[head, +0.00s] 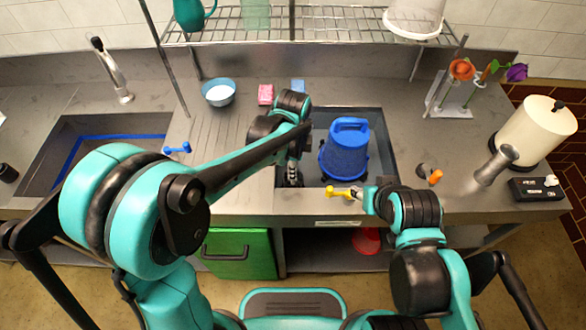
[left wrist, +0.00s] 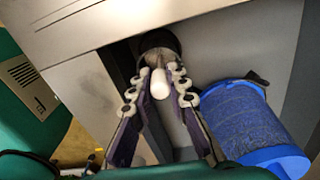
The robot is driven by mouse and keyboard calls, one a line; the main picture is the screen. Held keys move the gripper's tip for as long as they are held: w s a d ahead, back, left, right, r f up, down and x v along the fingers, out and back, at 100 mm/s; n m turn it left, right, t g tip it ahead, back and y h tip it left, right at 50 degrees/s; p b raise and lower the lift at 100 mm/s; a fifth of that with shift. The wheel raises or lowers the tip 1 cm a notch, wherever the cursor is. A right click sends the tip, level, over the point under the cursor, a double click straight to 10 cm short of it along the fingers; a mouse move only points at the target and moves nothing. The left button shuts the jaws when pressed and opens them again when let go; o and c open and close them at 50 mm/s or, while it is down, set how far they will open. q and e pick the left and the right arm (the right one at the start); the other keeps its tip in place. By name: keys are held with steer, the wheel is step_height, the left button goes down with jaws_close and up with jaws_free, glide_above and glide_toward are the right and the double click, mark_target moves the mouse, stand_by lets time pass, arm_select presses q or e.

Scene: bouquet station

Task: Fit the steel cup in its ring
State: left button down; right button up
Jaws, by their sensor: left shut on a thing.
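My left gripper (left wrist: 160,100) reaches down into the left side of the middle sink, and shows small in the head view (head: 293,172). Its fingers are closed on a white rounded knob (left wrist: 161,84). Just beyond the knob is a pale grey, cup-like metal piece (left wrist: 157,58), mostly hidden, which appears to be the steel cup. A dark round opening (left wrist: 153,41) shows around or behind it, probably the ring. I cannot tell whether the cup is seated. My right gripper (head: 362,194) is by a yellow handle (head: 338,191) at the sink's front edge; its jaws are unclear.
A blue bucket (head: 345,150) stands in the sink right beside my left gripper. A steel tumbler-shaped thing (head: 495,165), a paper roll (head: 535,130) and a flower stand (head: 455,105) are at right. A blue bowl (head: 219,92) stands behind left. Counter left of the sink is mostly clear.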

arm_select(q)
steer(key=shift+f, duration=0.25)
arm_select(e)
steer(key=shift+f, duration=0.15)
arm_select(q)
steer(key=shift+f+b, duration=0.4)
steer(key=shift+b, duration=0.05)
arm_select(e)
steer(key=shift+f, duration=0.3)
arm_select(q)
steer(key=shift+f, duration=0.3)
arm_select(e)
steer(key=shift+f, duration=0.2)
arm_select(q)
steer(key=shift+f+b, duration=0.4)
steer(key=shift+b, duration=0.1)
arm_select(e)
steer(key=shift+f, duration=0.3)
arm_select(q)
steer(key=c, duration=1.4)
jaws_free()
step_height(320, 180, up, 12)
steer(key=shift+r, duration=0.1)
